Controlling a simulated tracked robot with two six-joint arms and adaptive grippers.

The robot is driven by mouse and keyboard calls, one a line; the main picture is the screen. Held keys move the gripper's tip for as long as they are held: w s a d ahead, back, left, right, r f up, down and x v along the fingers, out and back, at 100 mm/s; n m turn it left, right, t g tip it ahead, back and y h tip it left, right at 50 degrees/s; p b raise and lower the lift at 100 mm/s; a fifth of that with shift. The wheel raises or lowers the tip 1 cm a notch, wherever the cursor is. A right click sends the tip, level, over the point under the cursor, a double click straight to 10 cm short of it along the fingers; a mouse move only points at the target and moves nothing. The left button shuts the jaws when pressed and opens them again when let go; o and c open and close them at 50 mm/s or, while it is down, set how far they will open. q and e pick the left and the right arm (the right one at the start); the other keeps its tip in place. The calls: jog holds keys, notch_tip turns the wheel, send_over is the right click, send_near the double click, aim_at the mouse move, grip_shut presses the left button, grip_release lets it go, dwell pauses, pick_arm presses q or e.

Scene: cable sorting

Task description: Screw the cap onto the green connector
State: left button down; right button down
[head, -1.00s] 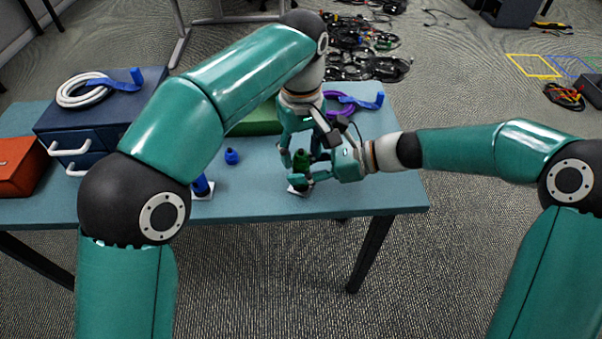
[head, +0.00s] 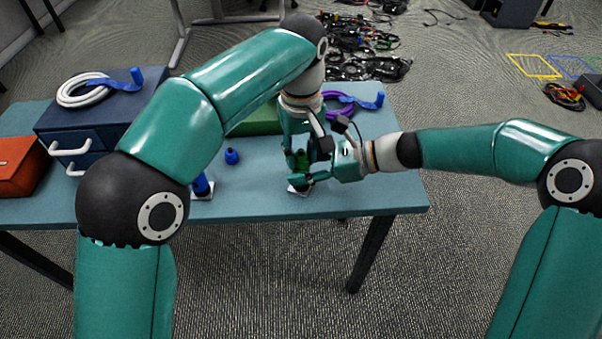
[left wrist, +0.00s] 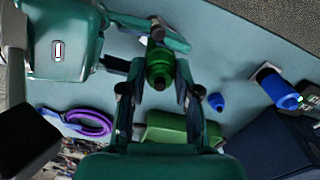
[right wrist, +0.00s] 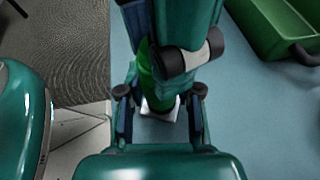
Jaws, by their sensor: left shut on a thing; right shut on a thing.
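The green connector (right wrist: 169,104) stands on a small white base (right wrist: 160,112), with my right gripper (right wrist: 160,92) around it and shut on it from the side. The green cap (left wrist: 160,68) is at the top of the connector, between the fingers of my left gripper (left wrist: 158,88), which comes down from above and is shut on it. In the head view my left gripper (head: 303,160) is right above my right gripper (head: 306,180). The fingers hide most of both parts, so I cannot tell how far the cap sits on the thread.
A loose blue cap (head: 232,157) and a blue connector (head: 201,186) stand to the left on the table (head: 255,195). Behind are a green bin (head: 255,123) and purple cable (head: 338,104). A blue drawer box (head: 105,120) with white cable is at the left, beside an orange box (head: 20,168).

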pick_arm(q)
jog(key=m, duration=1.7)
jog(key=shift+f, duration=0.1)
jog(key=c, duration=0.8)
grip_release()
jog(key=shift+r, duration=2.3)
